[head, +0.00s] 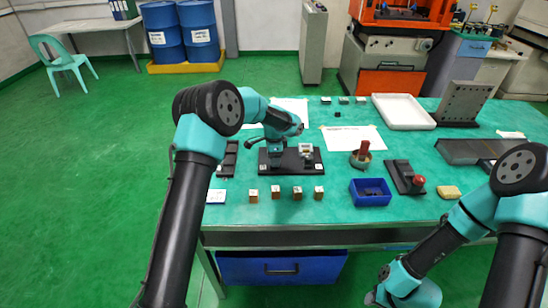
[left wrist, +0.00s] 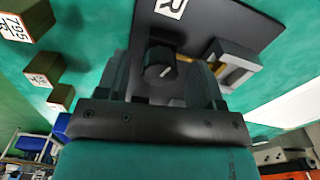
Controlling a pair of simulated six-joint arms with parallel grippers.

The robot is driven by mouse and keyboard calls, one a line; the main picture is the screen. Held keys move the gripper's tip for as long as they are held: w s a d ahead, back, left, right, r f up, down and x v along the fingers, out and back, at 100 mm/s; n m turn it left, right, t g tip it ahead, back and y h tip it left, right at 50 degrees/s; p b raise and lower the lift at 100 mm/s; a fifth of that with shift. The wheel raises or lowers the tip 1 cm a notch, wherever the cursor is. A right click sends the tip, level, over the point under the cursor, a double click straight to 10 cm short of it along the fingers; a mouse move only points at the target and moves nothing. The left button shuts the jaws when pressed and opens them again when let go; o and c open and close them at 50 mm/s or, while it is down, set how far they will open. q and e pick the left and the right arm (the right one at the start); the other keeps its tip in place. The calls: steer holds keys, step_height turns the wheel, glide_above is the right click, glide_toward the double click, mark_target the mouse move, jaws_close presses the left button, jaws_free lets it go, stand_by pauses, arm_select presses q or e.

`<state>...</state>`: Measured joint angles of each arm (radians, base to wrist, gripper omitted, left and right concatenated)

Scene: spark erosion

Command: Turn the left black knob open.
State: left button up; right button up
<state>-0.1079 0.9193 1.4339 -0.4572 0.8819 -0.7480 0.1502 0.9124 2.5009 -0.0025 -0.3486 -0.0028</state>
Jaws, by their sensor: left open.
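A black knob (left wrist: 160,62) with a white pointer line stands on a black plate (left wrist: 205,22) in the left wrist view. My left gripper (left wrist: 163,75) is open, with one finger on each side of the knob; I cannot tell whether they touch it. In the head view the left gripper (head: 276,160) points down over the left part of the black plate (head: 298,168) and hides the knob there. My right gripper (head: 373,297) is low at the bottom edge, off the table, its fingers unclear.
A grey and yellow fixture (head: 306,152) stands right of the left gripper. Several small wooden blocks (head: 275,192) line the front. A blue bin (head: 370,192), a red-handled item (head: 362,155) and a red-knobbed lever (head: 418,181) stand to the right. A white tray (head: 403,112) is behind.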

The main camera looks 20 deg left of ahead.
arm_select(q)
steer(key=shift+f, duration=0.15)
steer(key=c, duration=0.9)
